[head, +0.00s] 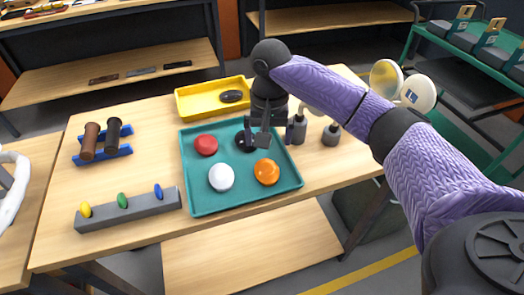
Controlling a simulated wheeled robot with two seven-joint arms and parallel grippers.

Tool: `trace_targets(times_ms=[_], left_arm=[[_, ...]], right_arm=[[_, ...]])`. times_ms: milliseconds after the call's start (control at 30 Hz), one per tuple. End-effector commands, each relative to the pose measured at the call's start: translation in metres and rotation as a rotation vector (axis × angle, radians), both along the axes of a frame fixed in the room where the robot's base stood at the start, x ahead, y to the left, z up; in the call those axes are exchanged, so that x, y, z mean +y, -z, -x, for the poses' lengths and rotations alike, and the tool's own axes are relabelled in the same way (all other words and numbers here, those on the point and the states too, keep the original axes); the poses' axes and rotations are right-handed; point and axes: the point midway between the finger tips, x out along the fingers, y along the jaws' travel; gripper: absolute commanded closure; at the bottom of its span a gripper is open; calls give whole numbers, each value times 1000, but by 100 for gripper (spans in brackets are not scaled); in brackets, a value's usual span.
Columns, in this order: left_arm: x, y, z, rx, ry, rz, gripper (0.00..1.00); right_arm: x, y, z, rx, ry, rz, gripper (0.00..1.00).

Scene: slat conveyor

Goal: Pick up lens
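The teal tray (188,177) on the wooden table holds a red round piece (206,145), a white one (221,177), an orange one (267,171) and a black one (241,140). These rounded pieces look like lens caps, but no label shows which is the lens. My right gripper (257,140) points down over the tray's back right part, beside the black piece and partly covering it. Its fingers look close together; whether they touch or grip the black piece cannot be made out. My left gripper is out of view.
A yellow tray (187,105) with a dark piece (232,96) stands behind. A blue rack (88,158) and a grey bar (98,219) with coloured pieces are left. Round pale discs (386,78) stand at the right.

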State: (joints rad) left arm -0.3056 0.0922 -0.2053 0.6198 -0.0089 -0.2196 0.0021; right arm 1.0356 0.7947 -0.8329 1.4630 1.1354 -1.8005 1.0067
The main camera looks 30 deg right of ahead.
Motion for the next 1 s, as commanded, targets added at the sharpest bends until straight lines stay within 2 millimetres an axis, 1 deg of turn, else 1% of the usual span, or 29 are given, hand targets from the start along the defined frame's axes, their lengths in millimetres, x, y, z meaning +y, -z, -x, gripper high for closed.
trace_targets(times_ms=[67, 167, 267, 400, 533, 633, 833, 867, 900, 967, 1000], left_arm=[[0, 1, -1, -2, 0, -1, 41], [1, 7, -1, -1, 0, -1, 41], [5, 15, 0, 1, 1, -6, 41], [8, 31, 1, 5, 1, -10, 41], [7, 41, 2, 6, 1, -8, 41], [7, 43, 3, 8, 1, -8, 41], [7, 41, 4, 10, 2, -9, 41], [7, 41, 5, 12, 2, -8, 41], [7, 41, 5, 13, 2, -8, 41], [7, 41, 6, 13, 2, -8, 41], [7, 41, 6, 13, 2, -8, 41]], right_arm=[[0, -1, 1, 3, 1, 2, 0], [0, 12, 1, 7, 2, 3, 0], [-1, 34, 1, 8, 3, 3, 0], [-1, 68, 1, 7, 2, 4, 0], [-2, 92, 1, 7, 2, 3, 0], [-2, 99, 1, 5, 1, 4, 0], [-2, 97, 1, 3, 1, 3, 0], [-1, 97, 1, 3, 1, 3, 6], [-1, 97, 1, 3, 1, 3, 15], [-1, 97, 1, 3, 1, 3, 28], [-1, 97, 1, 3, 1, 3, 36]])
